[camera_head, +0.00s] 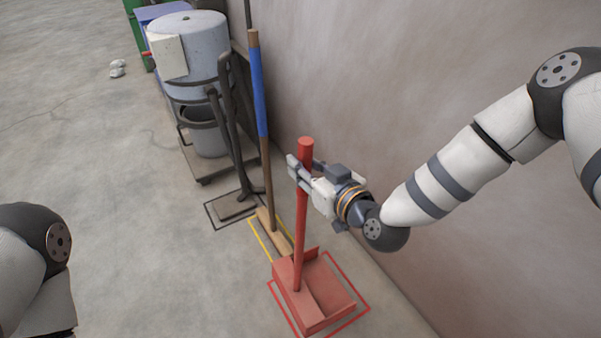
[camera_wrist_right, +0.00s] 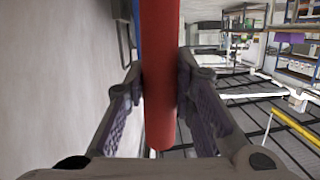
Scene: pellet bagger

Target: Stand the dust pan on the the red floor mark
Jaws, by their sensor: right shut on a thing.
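The red dust pan (camera_head: 310,295) is upright, its long red handle (camera_head: 300,225) rising from the pan. The red floor mark (camera_head: 347,276) is an outlined square on the floor. The pan is over or on it, mostly inside the outline; whether it touches the floor I cannot tell. My right gripper (camera_head: 303,170) is shut on the handle near its top. In the right wrist view the handle (camera_wrist_right: 160,75) stands between both finger pads of the gripper (camera_wrist_right: 163,105). My left arm shows at the left edge, but its gripper is out of view.
A broom (camera_head: 264,140) with a blue-banded handle stands on a yellow floor mark (camera_head: 262,252) beside the dust pan. A grey drum (camera_head: 205,50) on a wheeled cart is farther back. The wall (camera_head: 400,80) is close on the right. Open floor (camera_head: 150,220) lies left.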

